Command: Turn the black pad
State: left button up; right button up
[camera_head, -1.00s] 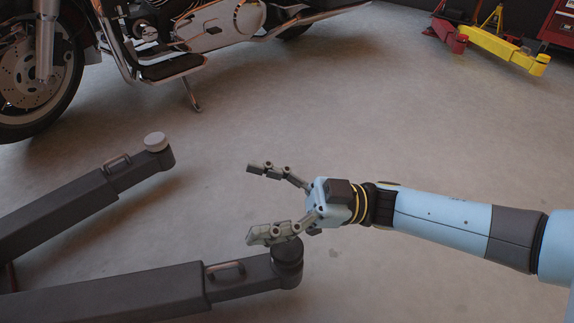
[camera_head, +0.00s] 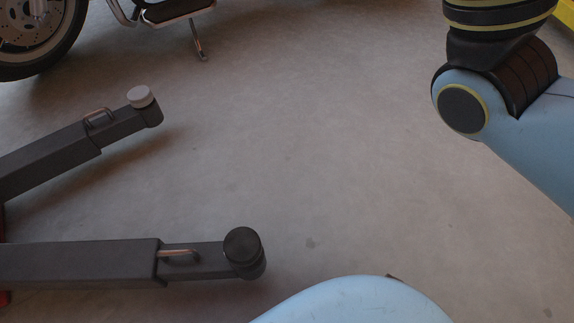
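The black pad (camera_head: 242,245) is a round dark disc on the end of the nearer dark grey lift arm (camera_head: 80,262). Its top faces up and nothing touches it. Neither of my grippers is in view. A light blue arm link of mine with a dark round joint cap shows at the upper right, and another light blue part of mine shows at the bottom, to the right of the pad and apart from it.
A second lift arm (camera_head: 60,155) with a light grey pad (camera_head: 140,96) lies farther back. Both arms carry a small handle. A motorcycle wheel (camera_head: 35,38) and side stand (camera_head: 198,40) are at the top left. The concrete floor (camera_head: 330,140) in the middle is clear.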

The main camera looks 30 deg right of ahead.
aim_at(242, 246)
jog(key=l+u, duration=0.8)
jog(key=l, duration=0.2)
jog(key=k+l+u, duration=0.15)
jog(key=l+u, duration=0.25)
jog(key=u, duration=0.7)
